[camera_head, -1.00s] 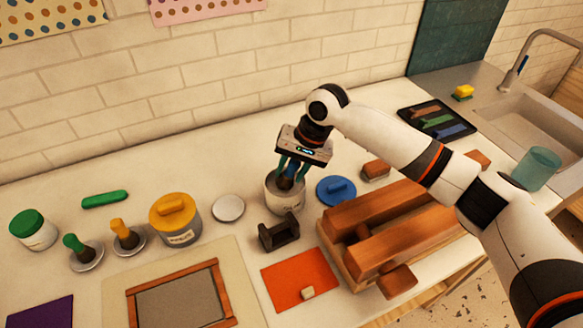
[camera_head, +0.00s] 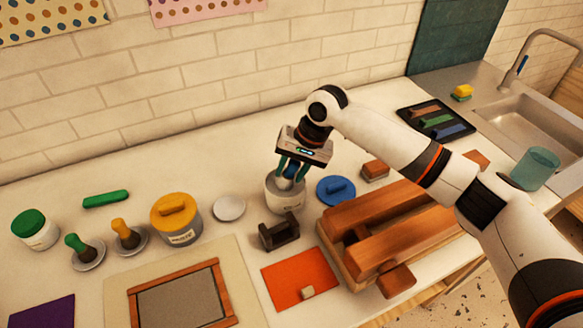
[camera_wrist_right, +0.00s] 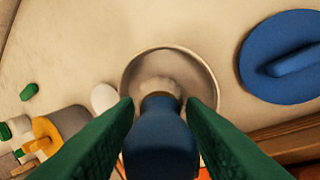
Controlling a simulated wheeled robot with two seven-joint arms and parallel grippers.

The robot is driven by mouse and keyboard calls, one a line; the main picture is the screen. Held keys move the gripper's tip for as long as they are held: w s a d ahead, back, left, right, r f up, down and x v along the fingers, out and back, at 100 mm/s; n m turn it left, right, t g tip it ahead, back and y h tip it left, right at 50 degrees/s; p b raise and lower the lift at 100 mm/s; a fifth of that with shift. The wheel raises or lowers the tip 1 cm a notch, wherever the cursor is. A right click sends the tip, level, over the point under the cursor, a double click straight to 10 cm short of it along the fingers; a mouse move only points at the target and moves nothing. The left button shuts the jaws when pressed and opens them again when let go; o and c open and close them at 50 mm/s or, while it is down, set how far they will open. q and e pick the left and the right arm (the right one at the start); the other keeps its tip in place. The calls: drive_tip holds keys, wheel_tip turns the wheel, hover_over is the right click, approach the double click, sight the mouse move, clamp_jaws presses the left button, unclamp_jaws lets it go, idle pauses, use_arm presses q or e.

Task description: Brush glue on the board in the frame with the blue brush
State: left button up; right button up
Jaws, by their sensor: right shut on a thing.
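My right gripper (camera_head: 291,172) is shut on the blue brush (camera_head: 292,171), held bristles down over the open pale pot (camera_head: 285,203). In the right wrist view the blue handle (camera_wrist_right: 160,140) sits between the green fingers, and the pale bristles (camera_wrist_right: 160,85) are within the outline of the pot's rim (camera_wrist_right: 126,76). How deep they are in the pot I cannot tell. The grey board (camera_head: 180,303) lies inside the wooden frame (camera_head: 132,308) at the front left. My left gripper is not in view.
A blue lid (camera_head: 336,190) lies right of the pot and a dark holder (camera_head: 279,235) stands in front of it. A wooden crate with blocks (camera_head: 370,230) is at the right. A yellow-lidded paste pot (camera_head: 176,220) and two brushes on saucers stand behind the frame.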

drive_tip(key=shift+s+f+p, duration=0.1)
drive_tip(key=shift+f+p, duration=0.05)
drive_tip(key=shift+p, duration=0.25)
idle(1.4)
wheel_tip(320, 180, up, 7)
drive_tip(key=p, duration=0.9)
drive_tip(key=shift+r, duration=0.2)
drive_tip(key=shift+f, duration=0.1)
idle(0.6)
